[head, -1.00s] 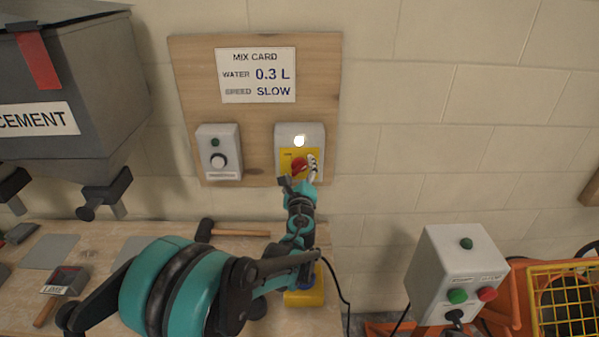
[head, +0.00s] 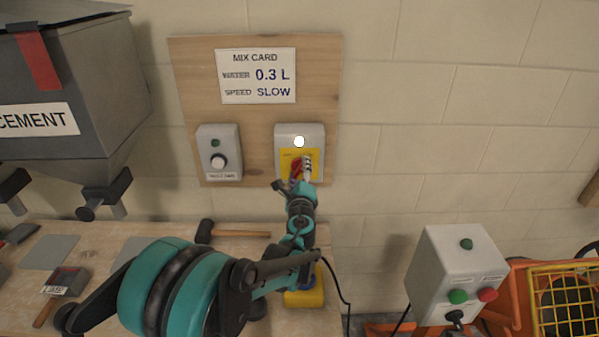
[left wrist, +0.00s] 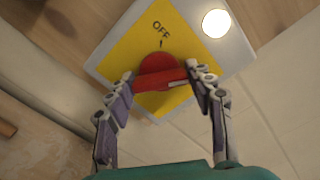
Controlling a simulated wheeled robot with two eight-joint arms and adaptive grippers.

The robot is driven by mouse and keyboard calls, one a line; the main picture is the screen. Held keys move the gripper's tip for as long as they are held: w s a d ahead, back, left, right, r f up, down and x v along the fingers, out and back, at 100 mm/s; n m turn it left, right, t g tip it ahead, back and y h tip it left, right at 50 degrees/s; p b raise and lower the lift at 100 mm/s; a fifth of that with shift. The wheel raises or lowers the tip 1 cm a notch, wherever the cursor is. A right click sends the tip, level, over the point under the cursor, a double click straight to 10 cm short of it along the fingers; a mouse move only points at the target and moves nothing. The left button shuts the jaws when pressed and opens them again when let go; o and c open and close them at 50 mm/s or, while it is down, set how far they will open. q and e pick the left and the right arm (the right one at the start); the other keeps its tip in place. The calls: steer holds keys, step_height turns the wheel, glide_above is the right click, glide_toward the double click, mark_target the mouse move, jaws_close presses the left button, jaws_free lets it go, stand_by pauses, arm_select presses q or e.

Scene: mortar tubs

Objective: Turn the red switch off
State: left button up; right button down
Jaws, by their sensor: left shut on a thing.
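The red switch (left wrist: 158,74) is a round rotary knob with a raised bar on a yellow plate (left wrist: 115,60). Its box (head: 286,131) is mounted on the wooden board, and a lamp (head: 299,141) above the knob is lit white. The word OFF shows on the plate above the knob in the left wrist view. My left gripper (left wrist: 162,83) is shut on the knob's bar, one finger at each end. In the head view the left gripper (head: 301,168) partly hides the red knob. My right gripper is not in view.
Below is a workbench with a hammer (head: 240,233). A control box (head: 455,265) stands at the lower right.

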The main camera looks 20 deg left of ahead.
arm_select(q)
steer(key=n, duration=1.1)
steer(key=shift+n, duration=2.1)
steer(key=o, duration=1.2)
steer(key=shift+c, duration=0.2)
steer(key=v, duration=1.2)
